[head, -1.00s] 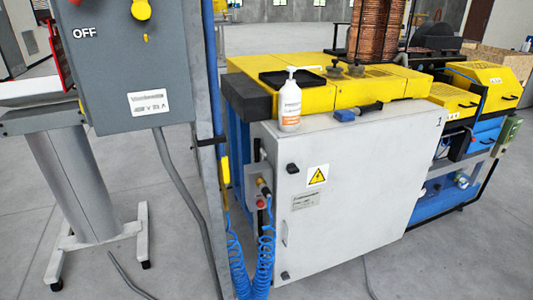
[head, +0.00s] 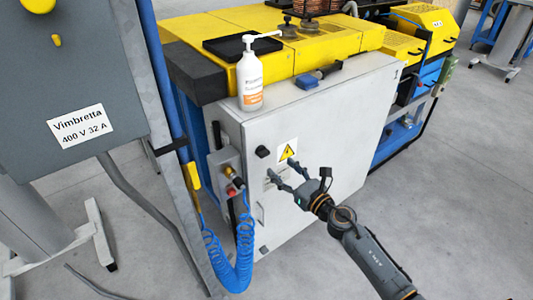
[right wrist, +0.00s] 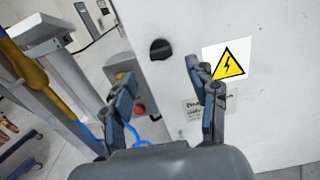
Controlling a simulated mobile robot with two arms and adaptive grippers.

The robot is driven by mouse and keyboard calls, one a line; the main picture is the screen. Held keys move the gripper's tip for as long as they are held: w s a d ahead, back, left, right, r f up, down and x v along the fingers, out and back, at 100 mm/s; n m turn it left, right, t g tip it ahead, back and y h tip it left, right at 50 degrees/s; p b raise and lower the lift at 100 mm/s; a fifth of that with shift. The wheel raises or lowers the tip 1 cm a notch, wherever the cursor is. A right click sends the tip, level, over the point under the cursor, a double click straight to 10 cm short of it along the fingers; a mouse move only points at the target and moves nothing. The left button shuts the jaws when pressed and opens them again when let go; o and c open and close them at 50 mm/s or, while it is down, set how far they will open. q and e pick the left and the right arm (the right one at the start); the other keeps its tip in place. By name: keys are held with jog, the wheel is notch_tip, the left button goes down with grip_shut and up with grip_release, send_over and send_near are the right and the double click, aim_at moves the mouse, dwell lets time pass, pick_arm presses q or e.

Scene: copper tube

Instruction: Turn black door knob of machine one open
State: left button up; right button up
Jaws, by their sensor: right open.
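The white cabinet door (head: 320,150) of machine one, marked "1", is closed. Its black door knob (head: 262,152) sits near the upper left of the door, left of the yellow warning sign (head: 288,151). My right gripper (head: 281,169) is open and empty in front of the door, just below and right of the knob. In the right wrist view the knob (right wrist: 160,49) shows beyond the gap between the two open fingers (right wrist: 160,72), and it looks untouched. My left gripper is not in view.
A control box with a red button (right wrist: 139,110) and coiled blue hose (head: 240,250) are left of the door. A grey post with a blue pipe (head: 160,100) stands further left. A white pump bottle (head: 250,80) and a blue-black tool (head: 310,80) are on top.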

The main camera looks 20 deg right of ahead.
aim_at(266, 155)
jog(key=x, duration=0.6)
jog(key=shift+w+a, duration=0.1)
jog(key=shift+w, duration=0.2)
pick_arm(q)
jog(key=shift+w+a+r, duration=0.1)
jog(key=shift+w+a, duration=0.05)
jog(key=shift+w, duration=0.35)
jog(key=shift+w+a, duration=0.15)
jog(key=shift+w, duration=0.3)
pick_arm(e)
jog(key=shift+w+a, duration=0.2)
jog(key=shift+w, duration=0.45)
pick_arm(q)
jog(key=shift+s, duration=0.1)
pick_arm(e)
jog(key=shift+c, duration=0.4)
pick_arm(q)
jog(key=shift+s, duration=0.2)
pick_arm(e)
jog(key=c, duration=1.1)
